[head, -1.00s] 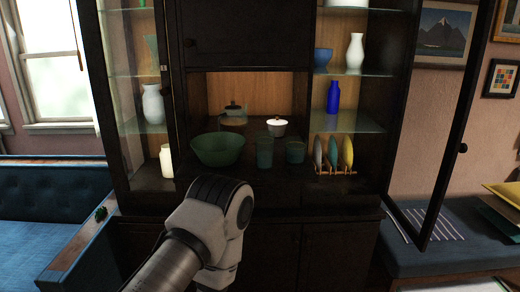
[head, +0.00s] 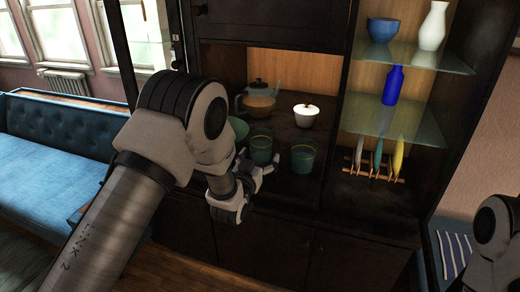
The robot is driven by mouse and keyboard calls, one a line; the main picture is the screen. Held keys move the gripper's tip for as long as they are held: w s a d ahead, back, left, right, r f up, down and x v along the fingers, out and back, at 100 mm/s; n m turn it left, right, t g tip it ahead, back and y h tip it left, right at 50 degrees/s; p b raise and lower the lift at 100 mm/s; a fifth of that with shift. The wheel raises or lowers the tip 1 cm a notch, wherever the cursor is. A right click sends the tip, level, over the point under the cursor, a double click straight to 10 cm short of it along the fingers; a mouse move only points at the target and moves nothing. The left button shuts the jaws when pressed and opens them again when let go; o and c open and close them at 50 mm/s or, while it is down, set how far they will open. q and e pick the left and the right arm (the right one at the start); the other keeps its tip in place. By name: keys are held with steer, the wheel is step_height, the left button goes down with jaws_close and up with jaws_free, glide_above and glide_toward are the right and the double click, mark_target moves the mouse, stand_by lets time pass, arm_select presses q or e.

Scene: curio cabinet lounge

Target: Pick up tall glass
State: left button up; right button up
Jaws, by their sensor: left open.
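Two green glasses stand side by side on the cabinet's dark counter. The left glass (head: 261,150) looks the taller one; the right glass (head: 303,158) is shorter and wider. My left gripper (head: 262,180) is open and empty at the counter's front edge, just in front of and below the left glass. I see a small gap between them, but cannot tell whether a finger touches it. My left arm hides most of the green bowl (head: 239,127). My right gripper is out of view; only part of my right arm shows at the right edge.
Behind the glasses stand a teapot (head: 259,100) and a white lidded bowl (head: 306,116). A plate rack (head: 372,174) is to the right, below a glass shelf (head: 395,130) with a blue bottle (head: 393,86). A blue sofa (head: 60,150) is at left.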

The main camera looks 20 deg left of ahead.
arm_select(q)
steer(key=shift+w+f, duration=0.15)
steer(key=shift+w, duration=0.1)
steer(key=shift+w+f, duration=0.1)
steer(key=shift+w, duration=0.05)
steer(key=shift+d, duration=0.2)
steer(key=shift+c, duration=1)
steer(key=c, duration=1.1)
steer(key=shift+a, duration=0.1)
steer(key=shift+c, duration=1.1)
